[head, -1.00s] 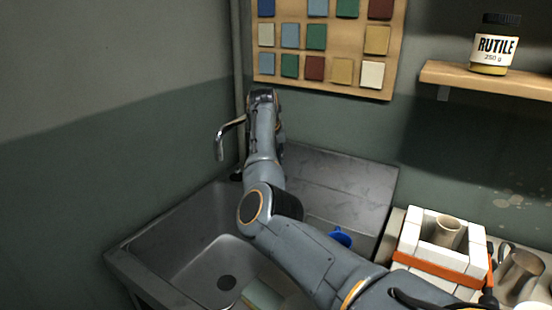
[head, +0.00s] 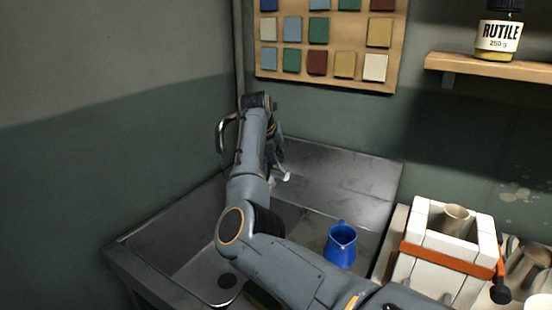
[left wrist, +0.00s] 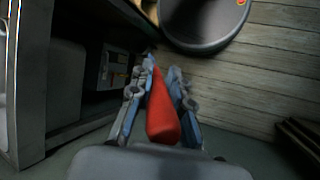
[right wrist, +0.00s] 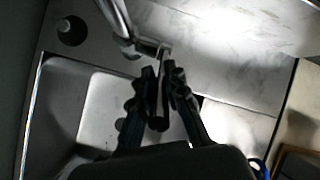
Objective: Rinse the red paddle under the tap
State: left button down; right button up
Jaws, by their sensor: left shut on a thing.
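The tap (head: 222,130) is a curved metal spout above the sink (head: 190,235), at the back left in the head view. My right gripper (head: 279,160) is beside the tap, partly hidden by its own arm. In the right wrist view, the fingers of my right gripper (right wrist: 160,72) stand either side of a thin dark-ended lever (right wrist: 160,105) next to the tap; whether they clamp it is unclear. My left gripper (left wrist: 163,78) is shut on the red paddle (left wrist: 163,118), over the floor in the left wrist view. The paddle does not show in the head view.
A blue jug (head: 341,246) stands at the sink's right side. Further right are white blocks (head: 418,212) bound by an orange strap (head: 450,258). A shelf (head: 490,67) with a rutile jar (head: 498,33) and a tile board (head: 330,72) are on the wall.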

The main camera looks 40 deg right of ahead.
jog(key=o, duration=0.4)
jog(key=shift+o, duration=0.2)
jog(key=v, duration=1.2)
jog(key=shift+f, duration=0.1)
